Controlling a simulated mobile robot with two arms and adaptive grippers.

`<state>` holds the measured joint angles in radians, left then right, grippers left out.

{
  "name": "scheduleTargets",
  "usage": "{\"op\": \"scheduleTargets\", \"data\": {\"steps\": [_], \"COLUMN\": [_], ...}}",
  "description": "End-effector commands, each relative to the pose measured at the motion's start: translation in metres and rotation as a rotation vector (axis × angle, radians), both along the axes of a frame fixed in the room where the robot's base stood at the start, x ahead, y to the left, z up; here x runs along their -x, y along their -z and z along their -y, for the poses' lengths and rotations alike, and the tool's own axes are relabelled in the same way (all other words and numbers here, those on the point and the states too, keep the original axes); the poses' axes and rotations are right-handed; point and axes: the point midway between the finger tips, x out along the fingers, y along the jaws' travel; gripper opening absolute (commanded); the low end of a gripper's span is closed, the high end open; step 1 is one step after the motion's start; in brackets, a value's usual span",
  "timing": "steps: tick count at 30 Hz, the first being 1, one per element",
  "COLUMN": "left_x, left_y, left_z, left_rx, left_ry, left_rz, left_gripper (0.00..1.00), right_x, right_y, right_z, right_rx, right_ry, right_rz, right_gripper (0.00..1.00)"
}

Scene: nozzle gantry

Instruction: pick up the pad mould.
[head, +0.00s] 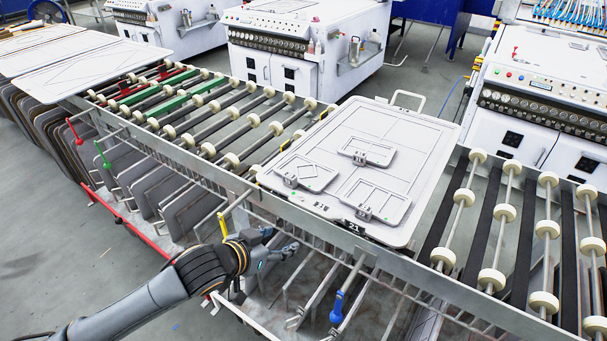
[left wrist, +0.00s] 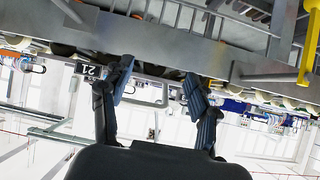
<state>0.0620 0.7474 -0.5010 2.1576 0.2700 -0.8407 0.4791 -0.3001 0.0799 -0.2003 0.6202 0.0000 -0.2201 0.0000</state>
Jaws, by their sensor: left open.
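Three light grey moulds with dark clamp blocks lie on a large white plate (head: 425,165): a back mould (head: 378,151), a left mould (head: 312,172) with a diamond outline, and a front mould (head: 380,199) with rectangular outlines. I cannot tell by looks which of them is the pad mould. My left gripper (head: 284,243) is open and empty, in front of the conveyor's near rail, apart from the moulds. In the left wrist view its two spread fingers (left wrist: 160,84) show upside-down beneath the rail, with nothing between them. My right gripper is not in view.
The plate lies on a roller conveyor (head: 235,120) with a metal near rail (head: 160,148). A "21" tag (head: 355,228) sits at the plate's front edge; it also shows in the left wrist view (left wrist: 90,71).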

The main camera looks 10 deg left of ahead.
Motion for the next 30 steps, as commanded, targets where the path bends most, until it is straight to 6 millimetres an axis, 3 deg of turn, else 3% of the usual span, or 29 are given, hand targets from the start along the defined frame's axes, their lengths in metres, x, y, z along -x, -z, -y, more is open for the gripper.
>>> {"op": "scheduleTargets", "data": {"steps": [1,4,11,24,30], "left_x": [-0.020,-0.048,-0.075,-0.138,-0.149], "left_y": [-0.016,-0.041,-0.073,-0.049,-0.043], "left_z": [-0.014,-0.034,-0.065,-0.040,-0.035], "left_rx": [0.001,0.043,0.103,0.109,0.108], "left_ry": [0.009,0.016,0.009,0.007,0.008], "left_rz": [0.046,0.103,0.160,0.163,0.162], "left_gripper": [0.60,0.60,0.60,0.60,0.60], "right_x": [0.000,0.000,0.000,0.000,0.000], "right_y": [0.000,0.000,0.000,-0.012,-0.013], "right_z": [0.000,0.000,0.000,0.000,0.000], "right_rx": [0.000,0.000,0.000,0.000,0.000], "right_ry": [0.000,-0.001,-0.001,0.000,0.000], "right_rz": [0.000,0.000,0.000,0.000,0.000], "right_gripper": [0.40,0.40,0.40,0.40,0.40]}}
